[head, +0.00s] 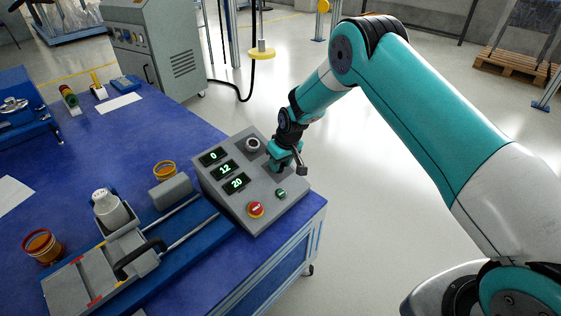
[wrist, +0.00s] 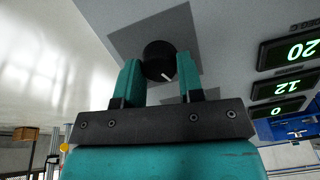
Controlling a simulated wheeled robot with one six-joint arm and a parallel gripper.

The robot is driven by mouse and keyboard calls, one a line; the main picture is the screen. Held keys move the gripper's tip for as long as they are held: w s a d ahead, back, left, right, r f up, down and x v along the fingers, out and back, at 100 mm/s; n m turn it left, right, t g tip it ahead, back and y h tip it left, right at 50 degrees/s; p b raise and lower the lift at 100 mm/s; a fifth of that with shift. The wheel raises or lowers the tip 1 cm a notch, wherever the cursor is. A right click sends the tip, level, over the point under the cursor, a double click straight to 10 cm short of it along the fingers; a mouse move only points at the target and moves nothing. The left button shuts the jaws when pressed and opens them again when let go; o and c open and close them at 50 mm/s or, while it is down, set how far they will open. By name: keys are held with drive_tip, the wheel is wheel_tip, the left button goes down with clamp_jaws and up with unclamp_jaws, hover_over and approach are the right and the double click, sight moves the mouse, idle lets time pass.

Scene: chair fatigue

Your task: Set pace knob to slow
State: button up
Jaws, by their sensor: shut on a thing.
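The grey control panel (head: 236,208) stands on the near right corner of the blue table. My gripper (head: 281,163) is over its right side, and its fingers hide what they hold there in the head view. In the wrist view my gripper (wrist: 158,72) has its two teal fingers around a black round knob (wrist: 158,61), shut on it. A white pointer line on the knob points down and slightly right in that view. The knob sits on a darker grey square of the panel. I cannot read any pace labels around it.
Another round knob (head: 253,144) is left of my gripper. Green displays (head: 225,169) read 0, 12 and 20. A red button (head: 256,209) and a small green button (head: 281,194) are at the panel's near side. A blue-railed test rig (head: 183,240) stands to the left.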

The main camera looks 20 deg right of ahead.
drive_tip(key=shift+n, duration=1)
drive_tip(key=shift+s, duration=0.1)
drive_tip(key=o, duration=0.9)
drive_tip(key=shift+o, duration=0.2)
drive_tip(key=p+v, duration=0.3)
drive_tip(key=v, duration=1.4)
drive_tip(key=shift+s, duration=0.2)
drive_tip(key=shift+a+r, duration=0.1)
drive_tip(key=shift+r, duration=0.05)
